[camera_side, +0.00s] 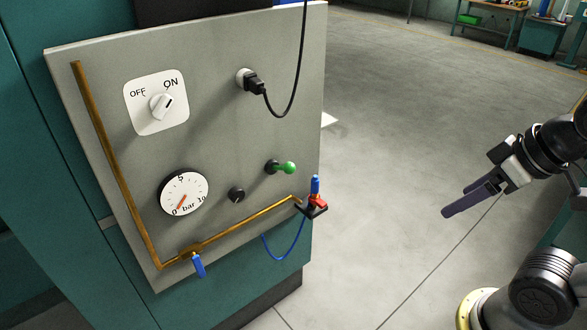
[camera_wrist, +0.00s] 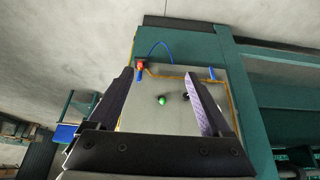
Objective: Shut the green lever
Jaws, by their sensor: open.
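The green lever (camera_side: 287,168) is a short arm with a rounded green end, sticking out to the right from a dark round mount on the lower right of the grey panel (camera_side: 225,130). In the wrist view the green end (camera_wrist: 163,101) shows between my two fingers, some distance beyond them. My gripper (camera_side: 464,201) is open and empty, well to the right of the panel in the side view. It touches nothing. In the wrist view my gripper (camera_wrist: 158,78) frames the panel (camera_wrist: 150,122) between its fingers.
The panel also bears a switch (camera_side: 160,105), a gauge (camera_side: 184,193), a black knob (camera_side: 236,195), a plug with a hanging cable (camera_side: 253,83), a brass pipe (camera_side: 115,170) with a blue-handled valve (camera_side: 198,265), and a red-and-blue fitting (camera_side: 316,197). The space between gripper and panel is clear.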

